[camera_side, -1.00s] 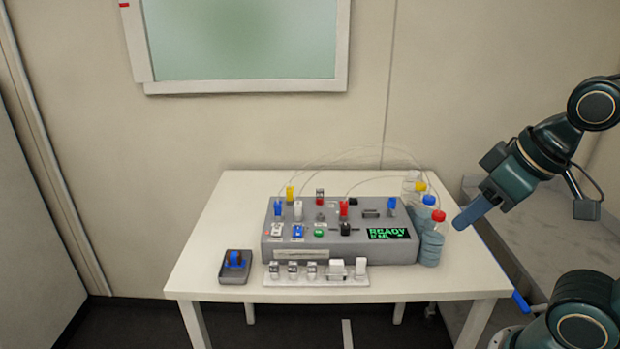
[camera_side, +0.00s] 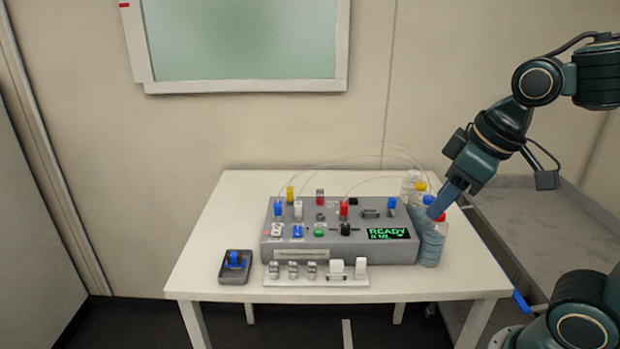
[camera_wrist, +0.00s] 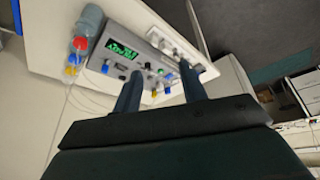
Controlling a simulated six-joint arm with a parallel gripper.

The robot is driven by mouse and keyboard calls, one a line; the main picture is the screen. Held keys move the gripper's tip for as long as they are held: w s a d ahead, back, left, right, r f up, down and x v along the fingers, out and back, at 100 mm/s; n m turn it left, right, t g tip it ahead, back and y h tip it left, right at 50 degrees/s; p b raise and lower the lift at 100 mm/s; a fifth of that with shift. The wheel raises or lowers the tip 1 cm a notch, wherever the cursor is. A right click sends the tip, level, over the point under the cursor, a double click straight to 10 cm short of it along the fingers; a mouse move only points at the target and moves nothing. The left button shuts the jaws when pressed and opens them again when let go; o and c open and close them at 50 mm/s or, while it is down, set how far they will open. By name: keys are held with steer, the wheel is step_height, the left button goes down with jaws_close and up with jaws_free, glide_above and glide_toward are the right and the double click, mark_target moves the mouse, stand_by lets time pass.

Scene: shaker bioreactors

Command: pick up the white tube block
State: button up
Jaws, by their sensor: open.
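A grey control box (camera_side: 340,250) stands on the white table (camera_side: 215,220). On its top is an upright white piece (camera_side: 298,210) among blue, yellow and red ones. Two white blocks, one left (camera_side: 336,267) and one right (camera_side: 361,266), sit on the white rail (camera_side: 300,282) in front of the box. I cannot tell which of these white pieces is the tube block. My gripper (camera_side: 437,210) is open and empty, over the bottles at the box's right end, apart from all the white pieces. Its two fingers also show in the wrist view (camera_wrist: 160,90), pointing toward the box.
Bottles with coloured caps (camera_side: 431,245) stand close by the box's right end, near my gripper. Thin clear tubes (camera_side: 350,150) arch above the box's back. Several metal pieces (camera_side: 293,270) share the rail. A dark tray (camera_side: 234,277) with a blue part sits front left. The table's left side is clear.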

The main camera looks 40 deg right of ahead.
steer(key=w+f+n+g, duration=0.1)
steer(key=w+f+n, duration=0.2)
steer(key=w, duration=0.6)
steer(key=w+a+f+n+g, duration=0.1)
steer(key=w+f+n+g, duration=0.1)
steer(key=w+f+n, duration=0.2)
steer(key=w+f, duration=0.2)
steer(key=w, duration=0.2)
steer(key=shift+w+f+g+y, duration=0.3)
steer(key=shift+w+y, duration=0.1)
steer(key=shift+a, duration=0.1)
glide_above(337, 262)
steer(key=shift+s+d+f, duration=0.1)
steer(key=shift+d+f, duration=0.05)
steer(key=shift+f, duration=2)
steer(key=shift+s+d+f, duration=0.1)
steer(key=shift+f, duration=2)
steer(key=shift+w+a+f, duration=0.1)
steer(key=shift+f, duration=1.2)
steer(key=shift+w+a+f, duration=0.1)
steer(key=shift+f, duration=1.2)
jaws_close()
